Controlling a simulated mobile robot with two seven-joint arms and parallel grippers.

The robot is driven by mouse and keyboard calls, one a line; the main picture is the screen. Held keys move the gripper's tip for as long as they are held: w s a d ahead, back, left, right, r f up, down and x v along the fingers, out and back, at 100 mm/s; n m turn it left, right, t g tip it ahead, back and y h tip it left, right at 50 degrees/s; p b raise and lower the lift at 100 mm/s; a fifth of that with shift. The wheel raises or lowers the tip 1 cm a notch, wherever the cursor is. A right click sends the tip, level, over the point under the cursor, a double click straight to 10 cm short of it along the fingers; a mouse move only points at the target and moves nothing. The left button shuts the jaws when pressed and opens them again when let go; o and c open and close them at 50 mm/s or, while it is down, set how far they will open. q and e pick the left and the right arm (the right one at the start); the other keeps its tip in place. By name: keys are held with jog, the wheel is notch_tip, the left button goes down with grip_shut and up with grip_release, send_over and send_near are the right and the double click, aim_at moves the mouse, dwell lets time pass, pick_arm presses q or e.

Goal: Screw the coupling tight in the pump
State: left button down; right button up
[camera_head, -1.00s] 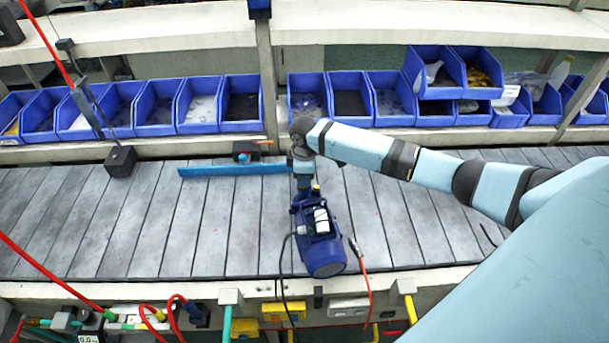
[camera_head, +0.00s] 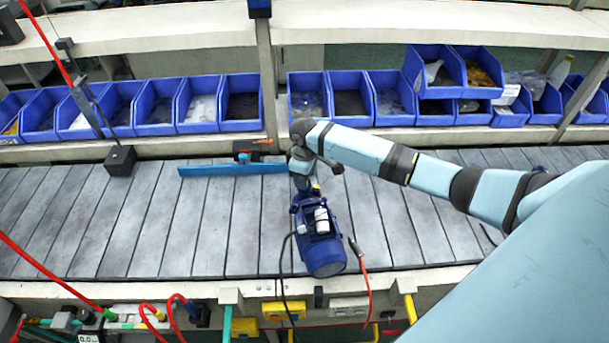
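The blue pump (camera_head: 322,240) stands on the grey slatted conveyor, its round motor end toward me and a white part on its top. My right arm reaches in from the right, and its wrist and gripper (camera_head: 301,184) point down at the far end of the pump. The gripper's fingers are small and partly hidden against the pump, so I cannot tell whether they are open or shut. The coupling is not distinguishable there. My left gripper is not in view.
A blue bar (camera_head: 232,169) lies across the conveyor left of my wrist. A black block (camera_head: 120,160) stands farther left. Blue bins (camera_head: 241,103) line the shelf behind. A red-tipped cable (camera_head: 362,275) and a black cable hang by the pump.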

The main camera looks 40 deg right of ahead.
jog(key=shift+r, duration=0.1)
jog(key=n, duration=0.3)
jog(key=shift+n, duration=0.3)
jog(key=n, duration=0.3)
dwell(0.3)
jog(key=n, duration=0.3)
jog(key=shift+d, duration=0.1)
jog(key=shift+n, duration=0.4)
